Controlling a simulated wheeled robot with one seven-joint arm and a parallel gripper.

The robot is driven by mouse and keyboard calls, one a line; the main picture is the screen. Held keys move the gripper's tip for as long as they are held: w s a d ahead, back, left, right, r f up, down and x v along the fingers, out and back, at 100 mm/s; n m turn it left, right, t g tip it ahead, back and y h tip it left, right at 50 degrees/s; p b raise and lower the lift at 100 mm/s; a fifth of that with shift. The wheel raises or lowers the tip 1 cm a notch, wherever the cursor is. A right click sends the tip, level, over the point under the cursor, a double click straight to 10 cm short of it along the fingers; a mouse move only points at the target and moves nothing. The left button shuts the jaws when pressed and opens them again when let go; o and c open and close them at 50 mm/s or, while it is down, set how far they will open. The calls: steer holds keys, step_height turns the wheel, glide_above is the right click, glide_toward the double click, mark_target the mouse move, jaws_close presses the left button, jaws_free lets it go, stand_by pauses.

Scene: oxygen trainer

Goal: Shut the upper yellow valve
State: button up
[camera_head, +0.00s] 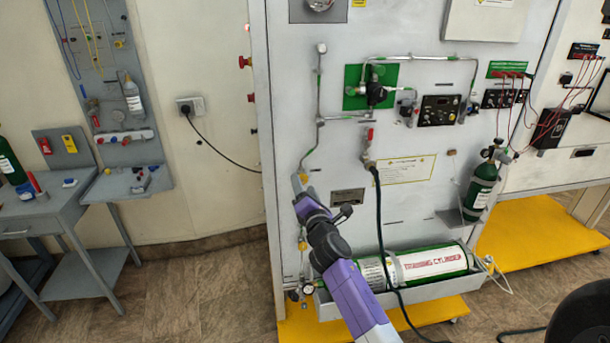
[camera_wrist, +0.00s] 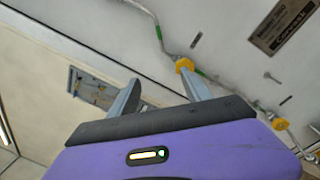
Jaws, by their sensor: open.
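The upper yellow valve (camera_head: 303,178) sits on the thin pipe near the left edge of the grey panel. It also shows in the wrist view (camera_wrist: 184,64), just beyond the tip of the right-hand finger. A second, lower yellow valve (camera_head: 302,245) is further down the same pipe, and it shows at the lower right of the wrist view (camera_wrist: 280,124). My gripper (camera_wrist: 160,77) is open, with nothing between its fingers. The upper valve is not centred between them. In the head view, my gripper (camera_head: 304,198) is just below the upper valve. I cannot tell whether it touches.
A green training cylinder (camera_head: 435,263) lies in a tray low on the panel. A dark hose hangs from the red-handled valve (camera_head: 370,136) right of my arm. A small green cylinder (camera_head: 482,187) stands further right. The floor left of the panel is clear.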

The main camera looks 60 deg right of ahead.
mark_target(303, 180)
steer(key=shift+w+d+f+n+g+b, duration=0.3)
steer(key=shift+w+d+f+n, duration=0.5)
steer(key=shift+d, duration=0.45)
steer(key=shift+w+d+f+n+g+b, duration=0.15)
steer(key=shift+w+d+f+n+b, duration=0.35)
steer(key=shift+w+d+n, duration=0.55)
steer(key=shift+w+d+f+n+g+b, duration=0.3)
steer(key=shift+w+d+f+n, duration=0.3)
steer(key=shift+d+n, duration=0.7)
steer(key=shift+s+d+m, duration=0.1)
steer(key=shift+d+m, duration=0.1)
steer(key=shift+m, duration=0.05)
jaws_close()
